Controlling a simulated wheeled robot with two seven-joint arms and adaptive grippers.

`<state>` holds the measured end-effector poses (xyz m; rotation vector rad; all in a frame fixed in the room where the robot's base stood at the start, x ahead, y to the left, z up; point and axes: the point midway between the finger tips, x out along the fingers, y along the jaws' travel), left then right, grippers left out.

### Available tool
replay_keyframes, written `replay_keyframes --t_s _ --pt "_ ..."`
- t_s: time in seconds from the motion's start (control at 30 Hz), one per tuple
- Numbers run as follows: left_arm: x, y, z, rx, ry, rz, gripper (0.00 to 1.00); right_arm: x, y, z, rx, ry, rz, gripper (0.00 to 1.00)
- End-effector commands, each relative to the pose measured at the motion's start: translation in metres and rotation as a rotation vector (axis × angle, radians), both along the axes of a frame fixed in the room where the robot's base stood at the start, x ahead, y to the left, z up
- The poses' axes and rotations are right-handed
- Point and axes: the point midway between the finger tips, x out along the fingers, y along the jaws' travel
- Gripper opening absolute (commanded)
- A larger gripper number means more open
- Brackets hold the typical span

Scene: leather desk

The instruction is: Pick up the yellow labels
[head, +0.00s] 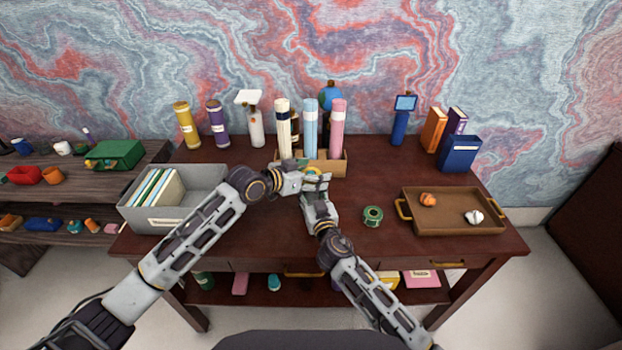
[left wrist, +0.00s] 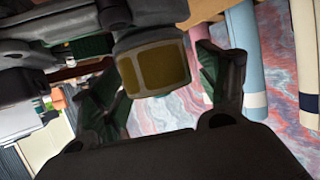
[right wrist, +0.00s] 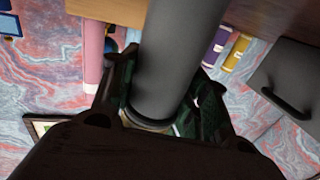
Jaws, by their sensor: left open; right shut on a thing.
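The yellow labels (head: 317,171) are between my two gripper tips in front of the desk's middle, small and mostly hidden in the head view. My right gripper (head: 314,181) is shut on them, coming up from below. My left gripper (head: 303,180) comes in from the left, open, with its tips close to them. In the left wrist view a dark grey body with a dull yellow face (left wrist: 155,68) lies between the open left fingers (left wrist: 165,85). In the right wrist view a dark grey cylinder (right wrist: 175,60) fills the space between the right fingers (right wrist: 155,100); contact is unclear.
A wooden holder (head: 330,168) with tall white, blue and pink tubes stands just behind the grippers. A green roll (head: 372,216) sits right of them. A brown tray (head: 455,228) lies at the right, a grey file box (head: 205,178) at the left.

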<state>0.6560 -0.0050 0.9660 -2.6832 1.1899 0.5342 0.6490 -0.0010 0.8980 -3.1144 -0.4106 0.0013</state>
Motion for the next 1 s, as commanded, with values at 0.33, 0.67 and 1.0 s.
replay_keyframes --t_s 0.33,0.67,1.0 --pt "0.0 0.0 0.0 0.0 0.0 0.0 0.47 0.0 0.0 0.0 0.0 0.0 0.0 0.2" --pt "0.0 0.0 0.0 -0.001 -0.001 0.0 0.25 0.0 0.0 0.0 0.0 0.0 0.0 0.2" --pt "0.0 0.0 0.014 -0.001 -0.003 -0.001 0.25 0.0 0.0 0.0 0.0 0.0 0.0 0.2"
